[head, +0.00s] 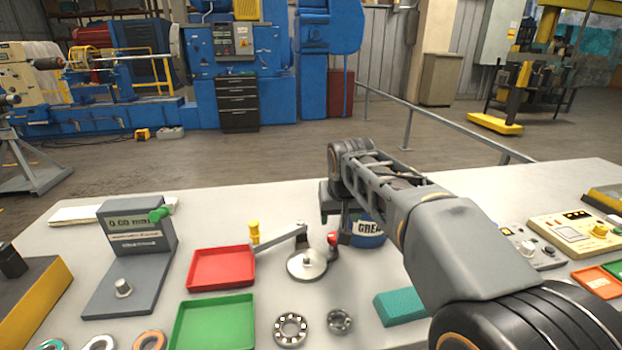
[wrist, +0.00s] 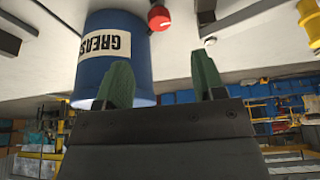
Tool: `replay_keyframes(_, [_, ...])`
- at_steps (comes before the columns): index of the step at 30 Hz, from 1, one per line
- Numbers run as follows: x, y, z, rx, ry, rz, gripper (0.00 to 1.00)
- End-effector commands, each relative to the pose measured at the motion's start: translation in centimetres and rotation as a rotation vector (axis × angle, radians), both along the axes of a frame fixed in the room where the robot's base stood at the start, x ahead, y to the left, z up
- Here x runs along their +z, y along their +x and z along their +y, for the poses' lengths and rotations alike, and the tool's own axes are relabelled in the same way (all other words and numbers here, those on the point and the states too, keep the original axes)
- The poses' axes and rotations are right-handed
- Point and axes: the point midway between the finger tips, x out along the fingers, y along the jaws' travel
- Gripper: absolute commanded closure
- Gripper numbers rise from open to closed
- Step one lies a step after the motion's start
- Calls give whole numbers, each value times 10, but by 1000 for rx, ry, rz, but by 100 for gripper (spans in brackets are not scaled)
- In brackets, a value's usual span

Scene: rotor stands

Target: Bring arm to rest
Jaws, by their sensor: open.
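My arm reaches from the lower right of the head view over the white table. My gripper (wrist: 162,80) is open, with two green fingers apart and nothing between them in the wrist view. In the head view the gripper's end is mostly hidden by my wrist. A blue grease can (head: 368,238) stands partly behind my arm. In the wrist view the grease can (wrist: 108,50) appears upside down, close to the left finger. I cannot tell whether they touch. A red knob (wrist: 159,18) shows just beyond the fingers.
A round metal base with a lever (head: 307,264) stands left of the can. A red tray (head: 222,268), a green tray (head: 212,325), bearings (head: 291,329) and a teal block (head: 400,306) lie nearer. A grey gauge stand (head: 135,245) is left. Instrument boxes (head: 575,232) stand right.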

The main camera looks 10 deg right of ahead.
Motion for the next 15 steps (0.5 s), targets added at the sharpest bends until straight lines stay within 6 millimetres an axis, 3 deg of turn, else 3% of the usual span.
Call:
replay_keyframes(1, [-13, -11, 1, 14, 0, 23, 37])
replay_keyframes(6, [-33, -71, 1, 64, 2, 74, 37])
replay_keyframes(12, [-42, -143, 0, 89, 11, 100, 37])
replay_keyframes(15, [-40, -168, 0, 87, 16, 98, 37])
